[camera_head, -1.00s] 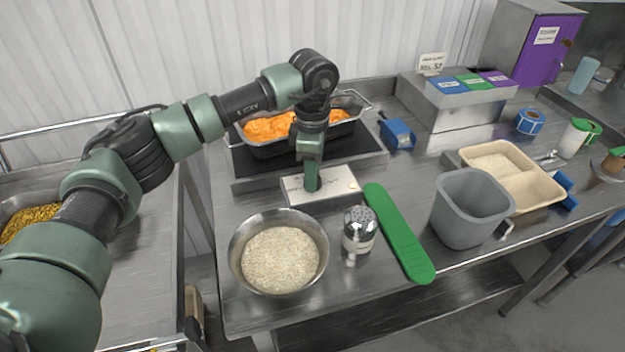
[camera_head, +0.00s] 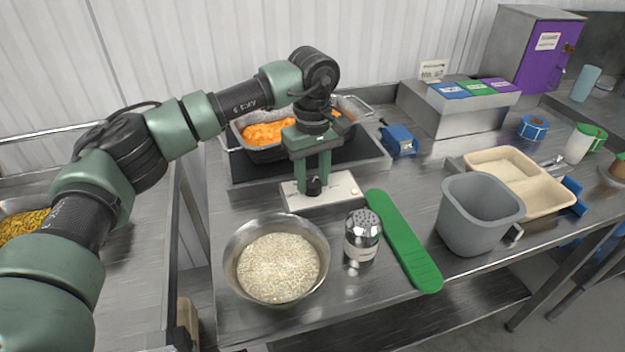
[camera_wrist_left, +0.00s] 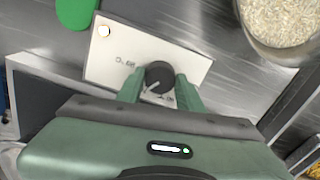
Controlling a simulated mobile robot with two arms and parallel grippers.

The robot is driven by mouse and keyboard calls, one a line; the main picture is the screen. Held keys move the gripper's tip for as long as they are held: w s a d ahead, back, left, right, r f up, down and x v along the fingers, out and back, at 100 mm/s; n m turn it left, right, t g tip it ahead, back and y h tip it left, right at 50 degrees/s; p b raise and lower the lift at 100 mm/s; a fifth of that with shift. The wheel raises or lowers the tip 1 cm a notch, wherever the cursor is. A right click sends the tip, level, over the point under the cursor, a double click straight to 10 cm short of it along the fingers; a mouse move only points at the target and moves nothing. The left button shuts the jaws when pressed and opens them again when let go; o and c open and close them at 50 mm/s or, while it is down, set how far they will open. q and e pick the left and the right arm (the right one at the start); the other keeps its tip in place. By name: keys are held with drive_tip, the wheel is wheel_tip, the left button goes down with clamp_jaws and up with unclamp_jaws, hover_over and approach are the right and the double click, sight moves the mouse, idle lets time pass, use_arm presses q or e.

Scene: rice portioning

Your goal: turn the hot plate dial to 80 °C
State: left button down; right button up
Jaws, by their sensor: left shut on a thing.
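The hot plate's white control panel (camera_head: 338,197) lies in front of the dark hot plate (camera_head: 362,157). Its black round dial (camera_wrist_left: 160,76) shows in the left wrist view with a pale pointer line; the scale lettering beside it is partly covered and unreadable. My left gripper (camera_head: 314,187) points down at the panel, its two green fingers on either side of the dial and shut on it. The fingers (camera_wrist_left: 160,88) also show around the dial in the left wrist view. A metal pan of orange food (camera_head: 262,151) sits on the hot plate. My right gripper does not show.
A steel bowl of rice (camera_head: 228,262), a metal shaker (camera_head: 362,238) and a green spatula-like strip (camera_head: 405,240) stand just in front of the panel. A grey tub (camera_head: 478,225) and a beige divided tray (camera_head: 545,200) are at right.

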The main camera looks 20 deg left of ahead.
sight(312, 182)
use_arm(q)
drive_tip(key=m, duration=0.5)
drive_tip(key=shift+w+r+m+b, duration=0.1)
drive_tip(key=shift+r+m+b, duration=0.05)
drive_tip(key=shift+m+b, duration=0.15)
drive_tip(key=m, duration=0.5)
drive_tip(key=shift+m, duration=0.3)
drive_tip(key=c, duration=0.9)
unclamp_jaws()
wheel_tip(312, 182, up, 8)
drive_tip(key=shift+f+b, duration=0.15)
drive_tip(key=shift+b, duration=0.3)
